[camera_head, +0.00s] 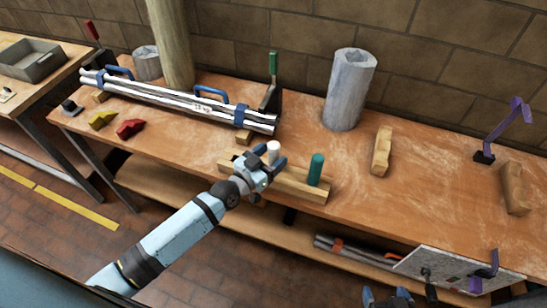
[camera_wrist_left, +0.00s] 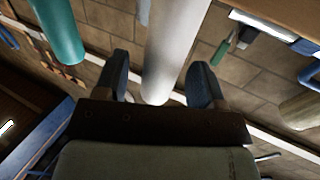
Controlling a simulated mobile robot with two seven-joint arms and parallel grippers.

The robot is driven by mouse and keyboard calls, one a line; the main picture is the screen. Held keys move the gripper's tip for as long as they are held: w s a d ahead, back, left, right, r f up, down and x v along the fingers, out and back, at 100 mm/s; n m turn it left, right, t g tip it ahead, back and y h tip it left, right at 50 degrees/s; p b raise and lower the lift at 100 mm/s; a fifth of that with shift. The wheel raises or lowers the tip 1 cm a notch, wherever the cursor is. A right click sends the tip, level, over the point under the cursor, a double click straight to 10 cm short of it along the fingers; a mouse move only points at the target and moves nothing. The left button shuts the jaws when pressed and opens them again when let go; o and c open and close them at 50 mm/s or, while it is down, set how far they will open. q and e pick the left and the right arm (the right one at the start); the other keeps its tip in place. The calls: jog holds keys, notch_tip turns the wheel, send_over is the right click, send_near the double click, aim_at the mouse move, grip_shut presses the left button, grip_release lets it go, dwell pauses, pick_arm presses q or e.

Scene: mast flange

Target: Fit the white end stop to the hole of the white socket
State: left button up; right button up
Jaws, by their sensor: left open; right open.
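The white end stop (camera_head: 273,151) is a short white cylinder standing on a wooden block (camera_head: 300,188) at the table's front edge. My left gripper (camera_head: 265,165) is open, with its two fingers on either side of it. In the left wrist view the white end stop (camera_wrist_left: 172,45) stands between the spread fingertips (camera_wrist_left: 160,80); contact cannot be told. I cannot clearly pick out the white socket or its hole. My right gripper (camera_head: 388,297) is open at the bottom edge, below the table, with only its blue fingers showing.
A teal cylinder (camera_head: 316,169) stands on the same block, close to the right. Behind lie long white tubes (camera_head: 180,100) with blue handles. A grey metal cylinder (camera_head: 349,90) and a wooden piece (camera_head: 381,151) stand right.

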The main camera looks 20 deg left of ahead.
pick_arm(q)
jog(key=shift+x, duration=1.55)
jog(key=shift+a, duration=0.1)
jog(key=c, duration=1.1)
jog(key=shift+c, duration=0.2)
